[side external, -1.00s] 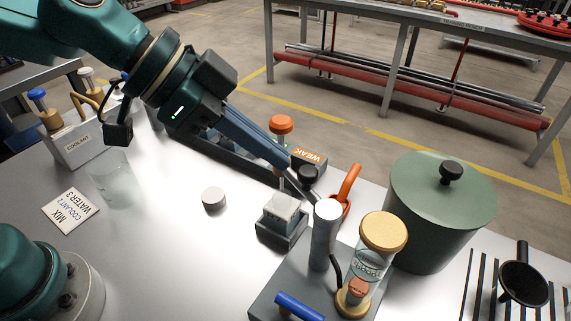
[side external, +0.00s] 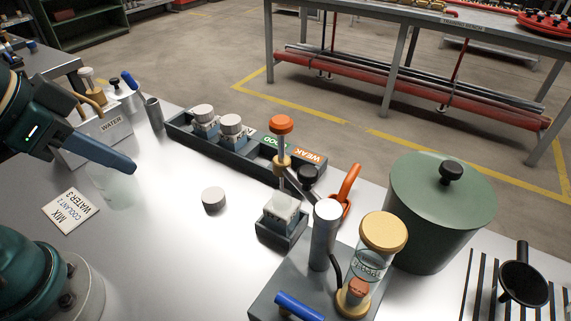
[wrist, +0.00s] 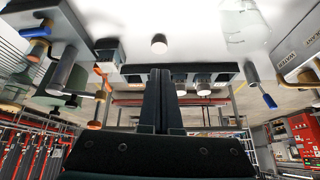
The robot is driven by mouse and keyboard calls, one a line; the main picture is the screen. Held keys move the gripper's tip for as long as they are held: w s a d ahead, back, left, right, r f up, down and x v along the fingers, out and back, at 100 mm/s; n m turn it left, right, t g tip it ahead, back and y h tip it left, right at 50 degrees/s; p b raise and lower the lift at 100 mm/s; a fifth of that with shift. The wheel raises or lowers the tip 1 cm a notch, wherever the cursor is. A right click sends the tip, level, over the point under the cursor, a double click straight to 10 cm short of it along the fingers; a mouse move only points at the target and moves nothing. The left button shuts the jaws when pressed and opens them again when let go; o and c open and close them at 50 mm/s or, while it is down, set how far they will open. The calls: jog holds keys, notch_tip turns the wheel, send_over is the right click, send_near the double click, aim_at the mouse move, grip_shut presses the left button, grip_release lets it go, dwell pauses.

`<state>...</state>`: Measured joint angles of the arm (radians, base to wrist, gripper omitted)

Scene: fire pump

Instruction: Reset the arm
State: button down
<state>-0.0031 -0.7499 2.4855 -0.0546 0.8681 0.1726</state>
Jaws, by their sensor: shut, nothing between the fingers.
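My gripper (side external: 128,166) is at the left of the side view, above the table near a clear glass beaker (side external: 122,190). Its fingers are shut with nothing between them, and they also show shut in the wrist view (wrist: 162,72). The arm reaches in from the left edge, and much of it is outside the picture. The pump unit (side external: 325,228), with its grey cylinder, stands at the front of the table, away from my gripper.
A rack (side external: 178,126) with capped jars and "WEAK" label runs along the back. The table's middle is largely clear.

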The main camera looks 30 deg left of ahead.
jog(key=shift+s+a+f+n+g+y, duration=0.3)
jog(key=shift+s+a+f+n, duration=0.2)
jog(key=shift+n, duration=0.3)
